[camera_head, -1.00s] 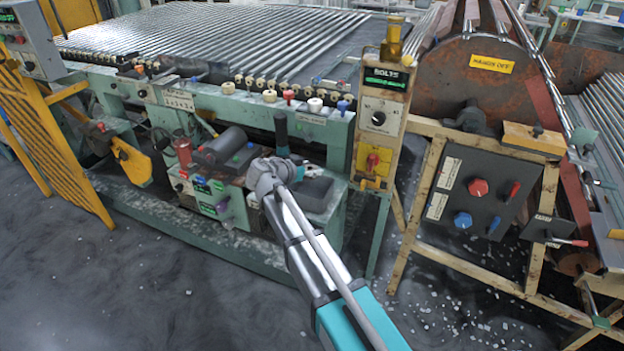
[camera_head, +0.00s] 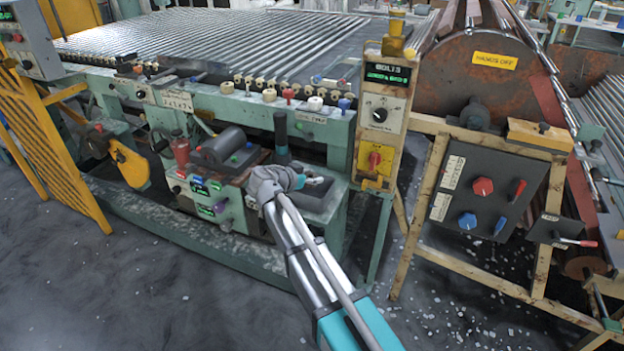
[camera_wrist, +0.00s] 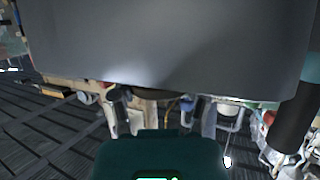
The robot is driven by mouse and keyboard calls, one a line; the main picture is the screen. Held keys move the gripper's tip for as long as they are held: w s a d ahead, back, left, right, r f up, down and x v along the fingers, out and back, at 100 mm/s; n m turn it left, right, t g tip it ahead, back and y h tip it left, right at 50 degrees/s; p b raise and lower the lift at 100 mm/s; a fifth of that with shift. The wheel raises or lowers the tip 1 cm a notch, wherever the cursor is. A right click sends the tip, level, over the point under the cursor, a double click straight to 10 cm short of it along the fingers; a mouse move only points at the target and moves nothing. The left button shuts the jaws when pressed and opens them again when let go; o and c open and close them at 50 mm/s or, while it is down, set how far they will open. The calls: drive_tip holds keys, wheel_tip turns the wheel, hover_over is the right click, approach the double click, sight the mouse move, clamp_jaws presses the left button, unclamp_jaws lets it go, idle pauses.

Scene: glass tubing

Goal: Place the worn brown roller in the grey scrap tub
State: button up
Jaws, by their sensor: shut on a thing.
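My gripper (camera_head: 308,182) is over the front of the green machine, just above a dark grey block (camera_head: 322,200). In the wrist view the two dark fingers (camera_wrist: 161,102) stand apart with a dark brownish thing (camera_wrist: 155,94) between them, and my gripper is shut on it. Most of this thing is hidden, so I cannot tell for sure that it is the worn brown roller. A large smooth grey surface (camera_wrist: 170,40) fills the top of the wrist view, very close. I cannot make out the grey scrap tub for certain.
A dark grey cylinder (camera_head: 222,145) lies on the machine to the left. A yellow post with a control box (camera_head: 380,115) and a wood-framed panel (camera_head: 480,190) stand to the right. The floor in front is open.

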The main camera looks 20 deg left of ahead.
drive_tip(key=shift+f+b, duration=0.65)
drive_tip(key=o, duration=1)
drive_tip(key=shift+o, duration=0.2)
drive_tip(key=shift+r, duration=0.25)
drive_tip(key=shift+r+p, duration=0.4)
drive_tip(key=shift+p, duration=0.25)
drive_tip(key=shift+s+a+r, duration=0.1)
drive_tip(key=shift+s+r, duration=0.1)
drive_tip(key=shift+r, duration=0.05)
drive_tip(key=p+v, duration=0.4)
drive_tip(key=v, duration=0.7)
drive_tip(key=shift+s+p, duration=0.2)
drive_tip(key=shift+p, duration=0.15)
drive_tip(key=shift+a+f, duration=0.1)
